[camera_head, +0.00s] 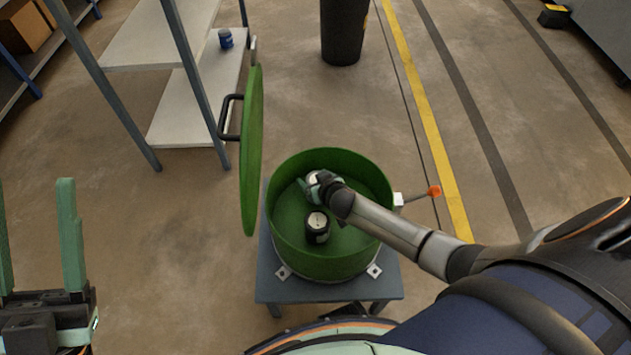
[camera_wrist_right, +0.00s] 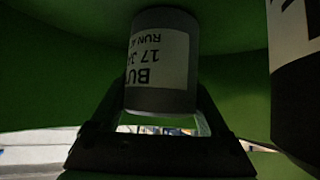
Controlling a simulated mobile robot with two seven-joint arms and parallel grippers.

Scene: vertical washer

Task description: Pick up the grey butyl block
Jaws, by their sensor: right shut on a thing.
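The grey butyl block (camera_wrist_right: 163,65) is a grey cylinder with a white label, partly readable as "BU", in the right wrist view. My right gripper (camera_head: 312,188) reaches down inside the green drum washer (camera_head: 330,262) and is shut on this block. In the head view only a pale bit of the block (camera_head: 314,177) shows beside the fingers. I cannot tell whether it touches the drum floor. My left gripper (camera_head: 36,185) is open and empty at the left edge, away from the washer.
A dark block with a white label (camera_head: 317,236) stands in the drum near my right gripper; it also shows at the right of the wrist view (camera_wrist_right: 300,80). The green lid (camera_head: 252,150) stands open. A shelf (camera_head: 195,105) holds a blue jar (camera_head: 225,38).

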